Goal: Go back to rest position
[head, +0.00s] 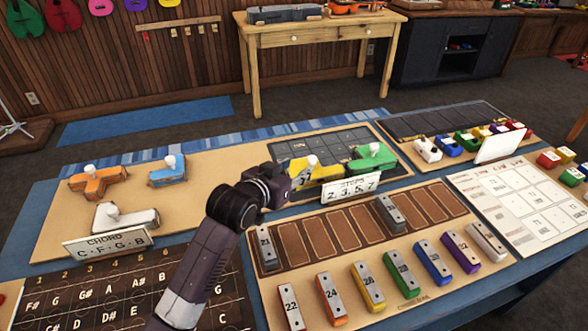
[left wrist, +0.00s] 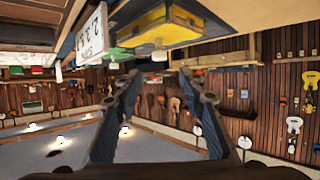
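My left gripper (head: 298,177) is in the middle of the head view, above the table, just left of the white STEPS card (head: 350,188) and in front of the yellow piece (head: 318,173). In the left wrist view its two fingers (left wrist: 159,78) stand apart with nothing between them, so it is open and empty. The yellow piece (left wrist: 165,24) and the card (left wrist: 92,34) show at the top of that view. The gripper's exact height above the table is hard to tell. My right gripper is not in view.
Orange, blue and white pieces lie on the tan board (head: 60,214) at left. A green piece (head: 375,157) lies beside the yellow one. A wooden table (head: 320,36) stands behind.

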